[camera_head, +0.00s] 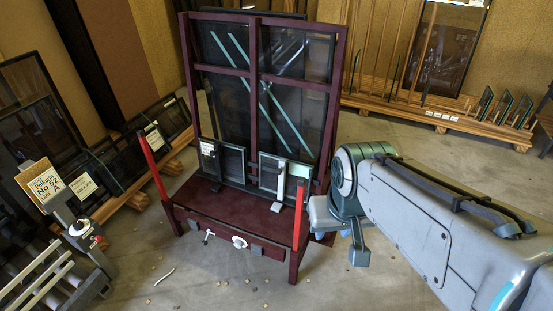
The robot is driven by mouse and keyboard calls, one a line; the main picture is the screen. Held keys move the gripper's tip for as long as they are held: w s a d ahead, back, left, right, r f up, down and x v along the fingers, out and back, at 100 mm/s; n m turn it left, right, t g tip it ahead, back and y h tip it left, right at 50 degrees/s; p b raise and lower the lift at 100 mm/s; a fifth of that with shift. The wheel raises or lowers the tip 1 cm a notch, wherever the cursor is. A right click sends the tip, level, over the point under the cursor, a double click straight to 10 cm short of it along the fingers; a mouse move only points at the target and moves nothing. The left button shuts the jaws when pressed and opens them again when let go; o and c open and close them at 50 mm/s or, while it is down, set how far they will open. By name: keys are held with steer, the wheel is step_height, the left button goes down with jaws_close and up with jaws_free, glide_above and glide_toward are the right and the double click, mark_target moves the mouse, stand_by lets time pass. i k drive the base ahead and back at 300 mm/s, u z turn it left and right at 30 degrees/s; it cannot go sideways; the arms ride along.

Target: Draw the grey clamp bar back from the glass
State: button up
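A dark red frame (253,133) stands upright with dark glass in it, and pale green strips cross the glass. What looks like the grey clamp bar (236,183) runs low across the frame front, at the foot of the glass. Two small panes, left (233,161) and right (268,172), stand in front of the large glass above the bar and hide part of it. Any gap between bar and glass is too small to tell. My gripper (340,232) hangs to the right of the frame's right red post, apart from the bar.
Two bright red posts, left (154,171) and right (300,215), rise at the frame's front corners. A white handle (239,242) sits on the front rail. Racks of panes stand left and at the back right (430,114).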

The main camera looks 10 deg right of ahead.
mark_target(281, 172)
steer(key=z, duration=0.3)
steer(key=i, duration=1.1)
steer(key=u, duration=0.5)
